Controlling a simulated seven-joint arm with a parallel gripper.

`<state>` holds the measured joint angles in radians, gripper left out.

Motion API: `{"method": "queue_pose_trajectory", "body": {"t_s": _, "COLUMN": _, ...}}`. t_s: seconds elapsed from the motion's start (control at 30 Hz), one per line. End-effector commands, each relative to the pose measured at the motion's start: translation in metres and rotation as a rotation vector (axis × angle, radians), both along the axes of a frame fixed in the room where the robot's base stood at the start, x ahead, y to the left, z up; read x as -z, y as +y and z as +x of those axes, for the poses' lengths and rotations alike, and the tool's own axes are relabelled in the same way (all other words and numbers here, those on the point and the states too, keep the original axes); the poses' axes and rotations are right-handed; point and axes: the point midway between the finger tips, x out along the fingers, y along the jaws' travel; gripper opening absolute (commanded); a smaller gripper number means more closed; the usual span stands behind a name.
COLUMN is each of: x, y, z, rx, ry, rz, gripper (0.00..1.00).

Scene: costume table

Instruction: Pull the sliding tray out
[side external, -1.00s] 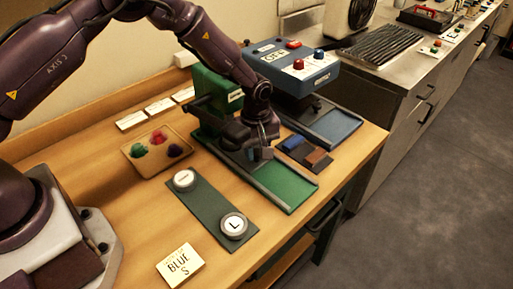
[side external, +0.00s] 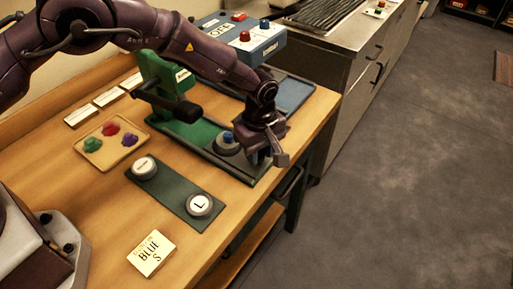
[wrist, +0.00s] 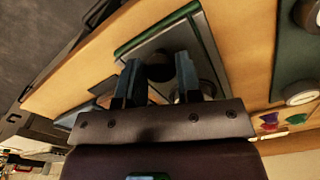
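A green press (side external: 165,80) stands on the wooden table with a long green base (side external: 190,130) running towards the table's front edge. A round grey seat with a blue piece on it (side external: 228,143) is on this base, out in front of the press. My gripper (side external: 272,156) is low at the base's front end. In the wrist view, my gripper's two fingers (wrist: 160,80) stand apart with a dark round knob (wrist: 160,69) between them, apparently held. Below them lies the grey tray surface (wrist: 165,42) with green edges. The fingers partly hide the seat.
A blue press (side external: 262,45) with a blue tray (side external: 292,95) stands behind. In front lie a green strip (side external: 170,187) with two white-topped discs, a wooden palette (side external: 112,150) and a cream "BLUE S" card (side external: 151,253). Open floor (side external: 410,180) lies right of the table.

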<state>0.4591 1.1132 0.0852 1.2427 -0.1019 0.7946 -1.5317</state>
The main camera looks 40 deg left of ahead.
Motion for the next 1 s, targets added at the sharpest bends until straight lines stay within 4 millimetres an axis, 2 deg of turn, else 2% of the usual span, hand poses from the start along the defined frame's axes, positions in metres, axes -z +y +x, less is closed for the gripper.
{"method": "queue_pose_trajectory", "body": {"t_s": 0.03, "x": -0.001, "y": -0.007, "z": 0.001, "rx": 0.006, "ry": -0.010, "rz": -0.014, "gripper": 0.43}}
{"method": "queue_pose_trajectory", "body": {"t_s": 0.1, "x": -0.001, "y": -0.007, "z": 0.000, "rx": 0.007, "ry": -0.009, "rz": -0.012, "gripper": 0.57}}
{"method": "queue_pose_trajectory", "body": {"t_s": 0.47, "x": -0.006, "y": -0.004, "z": 0.000, "rx": 0.005, "ry": -0.005, "rz": -0.007, "gripper": 0.57}}
{"method": "queue_pose_trajectory", "body": {"t_s": 0.57, "x": -0.019, "y": -0.004, "z": 0.001, "rx": 0.005, "ry": -0.009, "rz": -0.008, "gripper": 0.57}}
{"method": "queue_pose_trajectory", "body": {"t_s": 1.0, "x": -0.110, "y": -0.005, "z": 0.000, "rx": 0.005, "ry": -0.009, "rz": -0.010, "gripper": 0.57}}
